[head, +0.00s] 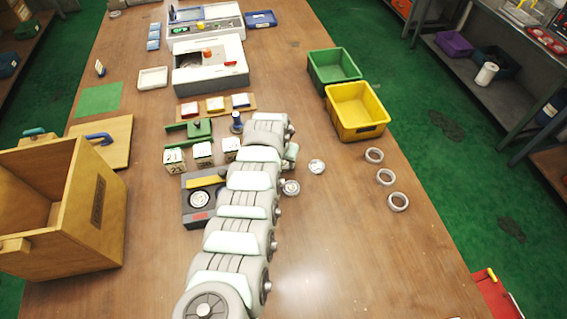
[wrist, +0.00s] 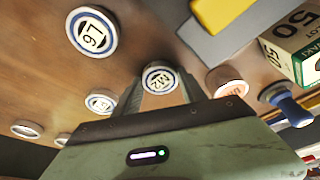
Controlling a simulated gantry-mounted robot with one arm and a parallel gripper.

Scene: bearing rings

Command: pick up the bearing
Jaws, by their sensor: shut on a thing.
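In the wrist view my gripper (wrist: 160,88) is shut on a round bearing (wrist: 160,76) with a dark blue rim and a pale face with dark marking, like "M2". The fingers stand on its left and right sides. I cannot tell its height above the table. In the head view my arm hides most of the gripper and the held bearing. Another bearing marked like "L6" (wrist: 91,31) lies at the upper left of the wrist view. Two marked round pieces lie right of my arm in the head view, a nearer one (head: 290,187) and a farther one (head: 317,166).
Several grey rings, one here (head: 385,177), lie farther right. A yellow bin (head: 357,131) and a green bin (head: 350,82) stand behind them. A grey fixture (head: 189,215) and small boxes (head: 174,160) are left of my arm.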

